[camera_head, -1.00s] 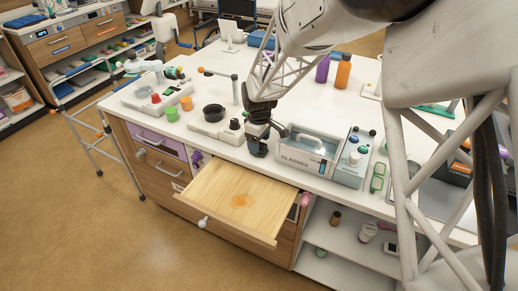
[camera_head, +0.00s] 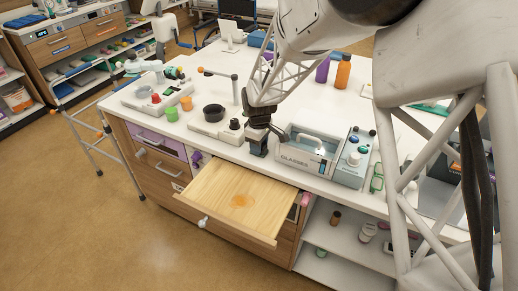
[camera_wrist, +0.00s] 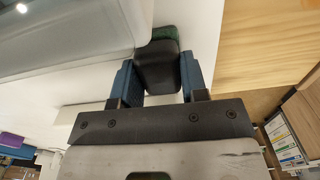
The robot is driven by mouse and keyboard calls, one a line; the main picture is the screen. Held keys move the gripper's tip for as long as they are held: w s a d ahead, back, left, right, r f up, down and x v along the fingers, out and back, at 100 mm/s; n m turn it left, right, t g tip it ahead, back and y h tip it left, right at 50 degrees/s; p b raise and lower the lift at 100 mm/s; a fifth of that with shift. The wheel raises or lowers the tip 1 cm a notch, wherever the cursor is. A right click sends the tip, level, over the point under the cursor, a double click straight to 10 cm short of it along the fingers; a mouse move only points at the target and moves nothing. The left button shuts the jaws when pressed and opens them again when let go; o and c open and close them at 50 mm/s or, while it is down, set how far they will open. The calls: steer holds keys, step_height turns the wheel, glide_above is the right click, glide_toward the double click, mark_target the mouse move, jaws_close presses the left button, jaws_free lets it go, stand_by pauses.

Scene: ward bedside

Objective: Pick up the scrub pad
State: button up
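A dark block with a green-flecked far end, which I take to be the scrub pad (camera_wrist: 160,62), shows between the fingers in the wrist view. My gripper (camera_wrist: 161,82) has blue finger pads on both sides of it, with little or no gap. The frames do not show whether the pads press on it. In the head view my gripper (camera_head: 258,148) is low over the counter's front edge, between the dark bowl's device and the glasses box. The scrub pad cannot be made out there.
The glasses box (camera_head: 310,150) stands close to the right of my gripper. A device with a dark bowl (camera_head: 214,112) is on the left. An open wooden drawer (camera_head: 225,205) sticks out below the counter (camera_head: 380,120). Bottles (camera_head: 343,71) stand farther back.

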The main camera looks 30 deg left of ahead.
steer(key=c, duration=0.4)
steer(key=shift+r, duration=0.15)
steer(key=shift+r, duration=1.45)
steer(key=shift+s+d+r, duration=0.2)
steer(key=shift+r, duration=0.05)
steer(key=s+d, duration=0.3)
steer(key=s, duration=0.1)
steer(key=s+d+r, duration=0.1)
steer(key=s+d, duration=0.6)
steer(key=shift+s+d+r, duration=0.1)
steer(key=shift+s+r, duration=0.05)
steer(key=shift+s, duration=0.2)
